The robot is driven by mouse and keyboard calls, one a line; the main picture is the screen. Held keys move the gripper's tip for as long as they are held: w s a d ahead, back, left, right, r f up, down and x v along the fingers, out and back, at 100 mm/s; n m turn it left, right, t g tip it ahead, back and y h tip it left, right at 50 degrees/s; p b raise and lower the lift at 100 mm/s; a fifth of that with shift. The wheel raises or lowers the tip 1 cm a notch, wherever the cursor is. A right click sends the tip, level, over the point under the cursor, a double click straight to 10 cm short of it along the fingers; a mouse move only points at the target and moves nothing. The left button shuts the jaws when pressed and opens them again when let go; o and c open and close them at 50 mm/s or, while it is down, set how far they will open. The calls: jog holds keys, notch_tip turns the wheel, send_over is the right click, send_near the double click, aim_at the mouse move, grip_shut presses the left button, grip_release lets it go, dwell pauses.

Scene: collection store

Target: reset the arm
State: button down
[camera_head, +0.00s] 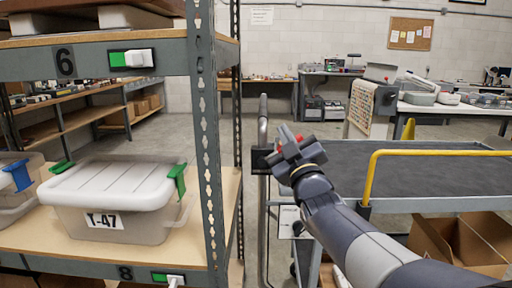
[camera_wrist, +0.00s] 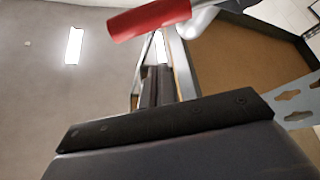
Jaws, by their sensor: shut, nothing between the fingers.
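My gripper (camera_head: 284,150) is in the middle of the head view, at the end of my grey and white arm, which reaches up from the lower right. It is shut and empty. It shows in front of the near end of a cart, to the right of a shelf post. Small red parts show at the gripper. In the wrist view a dark, blunt shape with a black bar fills the bottom, and a red cylinder (camera_wrist: 150,18) shows at the top; I cannot tell what the cylinder belongs to.
The cart (camera_head: 400,168) has a dark top and a yellow rail (camera_head: 374,170). An open cardboard box (camera_head: 455,240) is on its lower level. Workbenches stand behind, with open floor between.

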jog(key=shift+w+a+r+n+g+y+p, duration=0.3)
jog(key=shift+a+n+g+p, duration=0.55)
jog(key=shift+n+p, duration=1.6)
jog(key=shift+w+a+r+n+g+y+p, duration=0.1)
jog(key=shift+w+a+n+g+y+p, duration=0.7)
jog(key=shift+p, duration=2.9)
jog(key=shift+s+a+r+n+g+y+p, duration=0.15)
jog(key=shift+a+n+g+p, duration=0.75)
jog(key=shift+n+p, duration=1.8)
jog(key=shift+m+p, duration=0.25)
jog(key=shift+p, duration=0.2)
jog(key=shift+d+f+b, duration=0.15)
jog(key=shift+f+b, duration=0.05)
jog(key=shift+b, duration=0.3)
